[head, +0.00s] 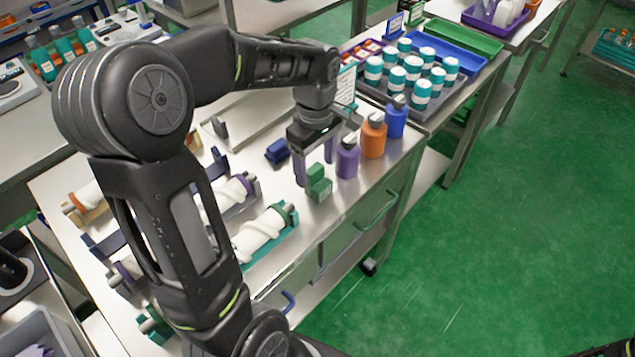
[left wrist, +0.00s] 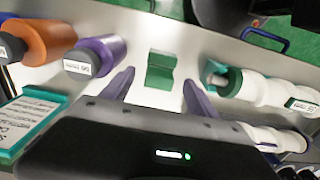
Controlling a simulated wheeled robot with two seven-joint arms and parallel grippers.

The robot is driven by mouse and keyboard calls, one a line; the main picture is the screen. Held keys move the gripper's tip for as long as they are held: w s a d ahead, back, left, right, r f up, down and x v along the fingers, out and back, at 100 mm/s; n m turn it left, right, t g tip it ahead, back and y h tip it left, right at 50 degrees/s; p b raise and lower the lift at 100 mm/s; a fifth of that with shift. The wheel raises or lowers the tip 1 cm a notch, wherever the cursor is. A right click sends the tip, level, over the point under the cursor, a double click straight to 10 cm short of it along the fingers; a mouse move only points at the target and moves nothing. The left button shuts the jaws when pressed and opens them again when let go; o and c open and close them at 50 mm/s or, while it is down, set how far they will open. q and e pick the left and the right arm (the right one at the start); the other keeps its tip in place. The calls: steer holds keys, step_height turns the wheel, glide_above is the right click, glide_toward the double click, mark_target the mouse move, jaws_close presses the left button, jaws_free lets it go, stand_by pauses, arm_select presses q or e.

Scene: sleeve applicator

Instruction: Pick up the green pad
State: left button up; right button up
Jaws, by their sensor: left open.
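The green pad (head: 319,184) is a small stepped green block on the metal table, near its front edge. In the left wrist view the green pad (left wrist: 160,70) lies ahead, between the two purple fingers as seen there. My left gripper (head: 314,172) points down just behind and above the pad. Its fingers are apart with nothing held; in the left wrist view the open gripper (left wrist: 158,84) frames the pad. I cannot tell the exact height gap.
A purple bottle (head: 347,157), an orange bottle (head: 373,136) and a blue bottle (head: 396,118) stand close right of the pad. A blue block (head: 277,151) lies behind left. White-sleeved holders (head: 262,232) fill the left. A tray of teal-and-white jars (head: 412,82) stands beyond.

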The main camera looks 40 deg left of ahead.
mark_target(315, 179)
arm_select(q)
step_height(315, 179, down, 5)
steer(key=shift+a+f+p, duration=0.1)
steer(key=shift+p, duration=0.4)
steer(key=shift+c, duration=0.6)
steer(key=c, duration=1.3)
